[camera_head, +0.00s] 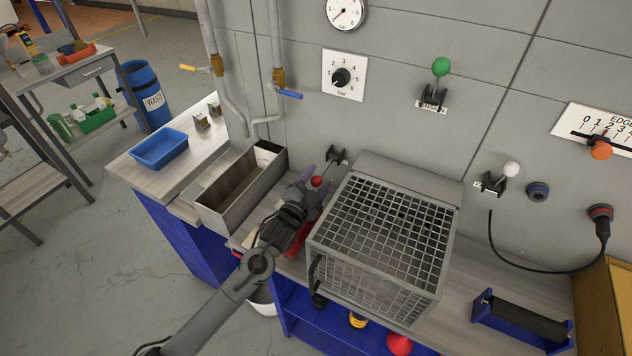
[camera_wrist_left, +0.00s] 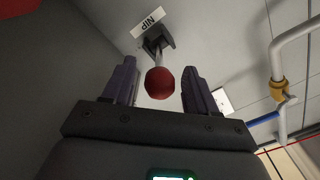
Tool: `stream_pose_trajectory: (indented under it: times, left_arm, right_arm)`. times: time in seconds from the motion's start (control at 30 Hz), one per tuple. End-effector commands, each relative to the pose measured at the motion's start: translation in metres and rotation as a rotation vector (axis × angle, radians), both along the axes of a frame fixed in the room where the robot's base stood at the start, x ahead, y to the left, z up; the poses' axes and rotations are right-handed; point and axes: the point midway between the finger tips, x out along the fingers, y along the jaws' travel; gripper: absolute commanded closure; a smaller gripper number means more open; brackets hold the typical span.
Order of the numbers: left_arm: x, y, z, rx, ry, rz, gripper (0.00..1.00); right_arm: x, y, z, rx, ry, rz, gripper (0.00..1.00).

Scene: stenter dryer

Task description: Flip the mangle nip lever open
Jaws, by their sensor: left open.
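The nip lever has a red ball knob (camera_head: 317,181) on a short rod from a dark bracket (camera_head: 337,155) on the grey wall, left of the wire cage. In the left wrist view the red knob (camera_wrist_left: 160,83) sits between the two finger tips, with a white NIP label (camera_wrist_left: 147,22) beside its bracket. My left gripper (camera_head: 312,182) is open, with a finger on each side of the knob and gaps visible on both sides. Whether the knob lies fully within finger depth I cannot tell. My right gripper is not in view.
A wire-mesh cage (camera_head: 385,235) stands close to the right of my left gripper. A metal trough (camera_head: 240,190) and a blue tray (camera_head: 160,149) lie to the left. Pipes with a yellow lever (camera_head: 195,69) and a blue lever (camera_head: 287,94) run down the wall. A green-knobbed lever (camera_head: 441,67) is higher up.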

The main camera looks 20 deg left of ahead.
Motion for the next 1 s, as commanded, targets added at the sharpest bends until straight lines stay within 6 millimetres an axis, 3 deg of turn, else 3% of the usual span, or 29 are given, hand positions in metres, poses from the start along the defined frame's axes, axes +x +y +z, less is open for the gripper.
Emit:
stream_pose_trajectory:
  times: [0.2, 0.57, 0.83, 1.0]
  left_arm:
    - [0.000, 0.000, 0.000, 0.000, 0.001, -0.001, 0.45]
    - [0.000, 0.000, 0.000, 0.000, 0.001, -0.001, 1.00]
    - [0.000, -0.001, 0.001, 0.000, 0.004, -0.001, 1.00]
    - [0.002, -0.007, 0.007, 0.004, 0.030, -0.010, 1.00]
  right_arm:
    - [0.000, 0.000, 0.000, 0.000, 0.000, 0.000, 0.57]
    - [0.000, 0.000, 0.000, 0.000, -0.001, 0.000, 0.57]
    - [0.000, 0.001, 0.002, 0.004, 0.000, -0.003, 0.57]
    - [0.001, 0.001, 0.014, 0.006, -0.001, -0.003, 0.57]
